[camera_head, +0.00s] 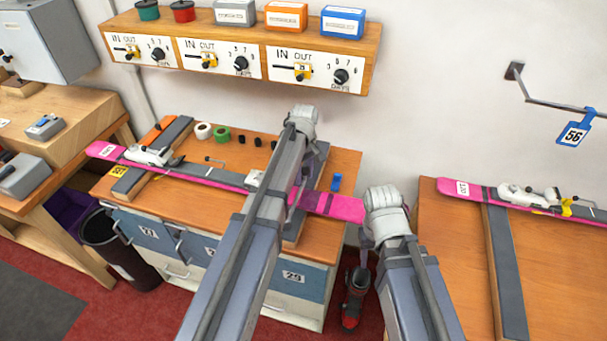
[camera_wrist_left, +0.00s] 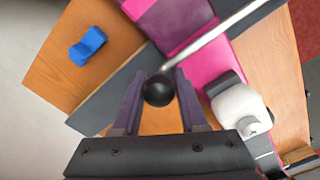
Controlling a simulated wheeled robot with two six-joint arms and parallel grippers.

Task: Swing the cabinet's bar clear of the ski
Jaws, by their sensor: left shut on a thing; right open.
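The cabinet (camera_head: 200,228) carries a pink and grey ski (camera_head: 335,206) lying along its wooden top. In the left wrist view, the metal bar (camera_wrist_left: 215,35) crosses over the pink ski (camera_wrist_left: 195,65) and ends in a black ball knob (camera_wrist_left: 158,91). My left gripper (camera_wrist_left: 158,95) is shut on the knob, with one dark finger on each side. In the head view my left gripper (camera_head: 317,160) is above the cabinet's right part, and my arm hides the bar there. My right gripper (camera_head: 372,236) is open near the ski's right end; its fingertips are mostly hidden.
A blue clip (camera_head: 336,182) lies on the cabinet top. A boot (camera_head: 354,298) stands on the floor right of it. A second bench (camera_head: 457,250) with another ski is at right. A shelf (camera_head: 240,45) overhangs behind. A bin (camera_head: 112,248) stands left.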

